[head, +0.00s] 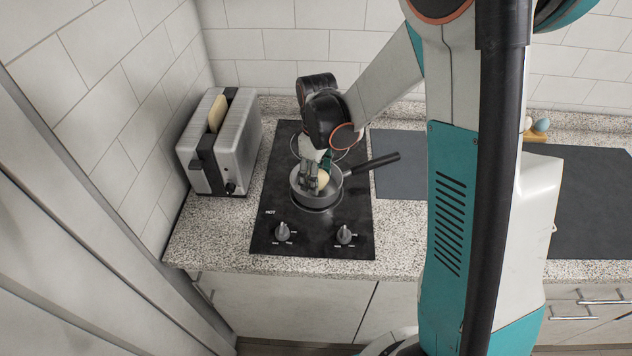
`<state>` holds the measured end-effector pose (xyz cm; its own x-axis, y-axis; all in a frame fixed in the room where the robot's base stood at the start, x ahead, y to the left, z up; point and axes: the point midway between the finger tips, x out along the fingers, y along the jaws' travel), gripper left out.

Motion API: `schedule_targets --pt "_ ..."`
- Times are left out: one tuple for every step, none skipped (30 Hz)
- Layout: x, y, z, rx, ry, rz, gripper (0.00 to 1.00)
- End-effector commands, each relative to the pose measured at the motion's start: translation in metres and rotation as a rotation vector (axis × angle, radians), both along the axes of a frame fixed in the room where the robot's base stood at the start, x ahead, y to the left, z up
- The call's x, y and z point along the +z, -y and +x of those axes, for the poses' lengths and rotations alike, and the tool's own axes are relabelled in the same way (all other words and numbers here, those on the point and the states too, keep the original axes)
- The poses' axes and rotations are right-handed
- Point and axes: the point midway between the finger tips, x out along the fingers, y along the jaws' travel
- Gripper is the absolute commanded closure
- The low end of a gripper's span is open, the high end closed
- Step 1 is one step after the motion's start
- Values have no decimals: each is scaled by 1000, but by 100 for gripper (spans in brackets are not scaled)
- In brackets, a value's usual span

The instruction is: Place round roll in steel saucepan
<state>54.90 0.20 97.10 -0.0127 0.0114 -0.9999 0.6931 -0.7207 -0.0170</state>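The steel saucepan (334,189) sits on the front burner of the black cooktop, its dark handle pointing right and back. The round roll (323,180) is a small pale, yellowish shape at the saucepan, within its rim as seen from here. My gripper (317,184) points down at the saucepan, with its fingers beside the roll. The fingers partly hide the roll. I cannot tell whether they press on it or whether the roll touches the pan's bottom.
A steel toaster (222,140) with a bread slice (217,114) stands left of the cooktop (268,229). Two knobs (283,232) are at the cooktop's front. A dark grey mat (400,180) lies to the right. An egg-like bluish object (541,125) is at the back right.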

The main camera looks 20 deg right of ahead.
Motion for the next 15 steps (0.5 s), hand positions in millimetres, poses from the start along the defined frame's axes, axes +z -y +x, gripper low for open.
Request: schedule_targets --pt "-11 0 0 0 0 0 67" --pt "-15 0 0 0 0 0 67" --pt "-20 0 1 0 0 0 67" --pt "-22 0 0 0 0 0 67" --pt "-23 0 0 0 0 0 67" --pt "-23 0 0 0 0 0 67" --pt "-23 0 0 0 0 0 67" --pt "-22 0 0 0 0 0 67" --pt "-22 0 0 0 0 0 67" --pt "-22 0 0 0 0 0 67" --pt "-22 0 0 0 0 0 67" --pt "-22 0 0 0 0 0 67" --pt "-23 0 0 0 0 0 67" --pt "-24 0 0 0 0 0 67" --pt "-25 0 0 0 0 0 67"
